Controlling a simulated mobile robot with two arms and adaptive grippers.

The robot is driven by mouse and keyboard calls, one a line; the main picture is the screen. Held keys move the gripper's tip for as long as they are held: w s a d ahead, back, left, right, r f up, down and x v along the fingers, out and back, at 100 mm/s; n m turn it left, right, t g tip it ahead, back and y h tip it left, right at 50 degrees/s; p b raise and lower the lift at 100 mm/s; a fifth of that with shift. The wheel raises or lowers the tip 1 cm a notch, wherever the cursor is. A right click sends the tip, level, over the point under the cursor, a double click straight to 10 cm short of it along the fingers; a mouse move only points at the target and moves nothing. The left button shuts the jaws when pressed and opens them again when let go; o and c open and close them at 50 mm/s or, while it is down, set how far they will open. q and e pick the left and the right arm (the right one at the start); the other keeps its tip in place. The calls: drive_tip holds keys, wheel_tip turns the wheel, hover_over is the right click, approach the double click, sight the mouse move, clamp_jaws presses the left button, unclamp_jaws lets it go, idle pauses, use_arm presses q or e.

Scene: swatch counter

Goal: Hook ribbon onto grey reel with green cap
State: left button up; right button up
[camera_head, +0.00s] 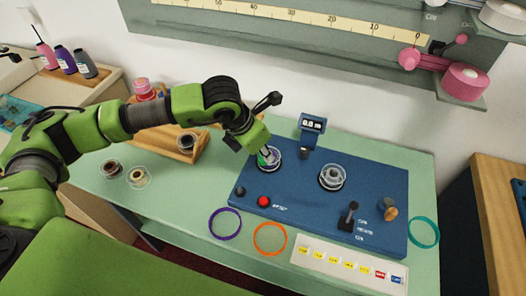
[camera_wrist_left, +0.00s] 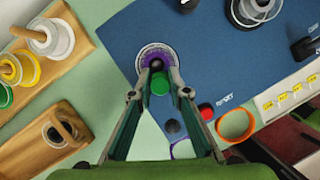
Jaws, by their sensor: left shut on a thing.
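My left gripper (camera_head: 262,150) reaches down over the left spindle of the blue machine. In the wrist view its fingers (camera_wrist_left: 160,80) are shut on a small round green piece (camera_wrist_left: 160,84), which looks like the green cap. Just beyond the fingertips is a clear-rimmed reel (camera_head: 276,154) with a purple band (camera_wrist_left: 146,57); the fingers partly hide it, and I cannot tell whether the green piece touches it. A grey reel (camera_head: 332,176) stands on the right spindle, with no green cap visible on it. My right gripper is not in view.
The blue machine (camera_head: 300,215) carries a red button (camera_head: 264,201), a black lever (camera_head: 350,212) and a small display (camera_head: 312,123). Purple (camera_head: 224,223), orange (camera_head: 270,239) and teal (camera_head: 423,232) rings lie around it.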

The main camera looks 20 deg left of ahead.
use_arm(q)
drive_tip(key=shift+s+f, duration=0.1)
drive_tip(key=shift+r+p, duration=0.4)
drive_tip(key=shift+r, duration=0.4)
drive_tip(key=shift+r+p, duration=0.7)
drive_tip(key=shift+r, duration=1.05)
